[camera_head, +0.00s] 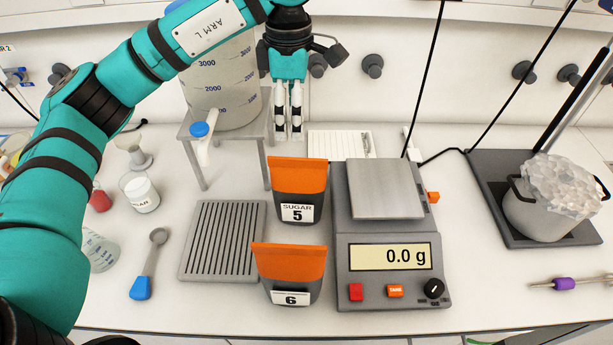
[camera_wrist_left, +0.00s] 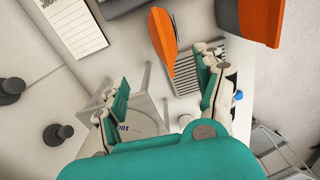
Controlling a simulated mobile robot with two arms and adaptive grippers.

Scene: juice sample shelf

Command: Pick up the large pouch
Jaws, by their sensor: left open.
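Two grey pouches with orange tops stand on the bench in the head view: the pouch labelled 5 SUGAR (camera_head: 299,183) and, in front of it, the pouch labelled 6 (camera_head: 289,262). I cannot tell surely which is larger. My left gripper (camera_head: 288,130) points down behind pouch 5, beside the stand, open and empty. In the left wrist view its fingers (camera_wrist_left: 164,76) are apart with nothing between them. One orange-topped pouch (camera_wrist_left: 163,42) shows beyond the fingertips and another (camera_wrist_left: 262,18) at top right; their labels are hidden. My right gripper is not in view.
A scale (camera_head: 385,240) reading 0.0 g stands right of the pouches. A slatted grey tray (camera_head: 222,240) lies left. A large graduated vessel with a tap (camera_head: 222,95) sits on a stand (camera_head: 199,166) beside my gripper. A notepad (camera_head: 338,143) lies behind pouch 5.

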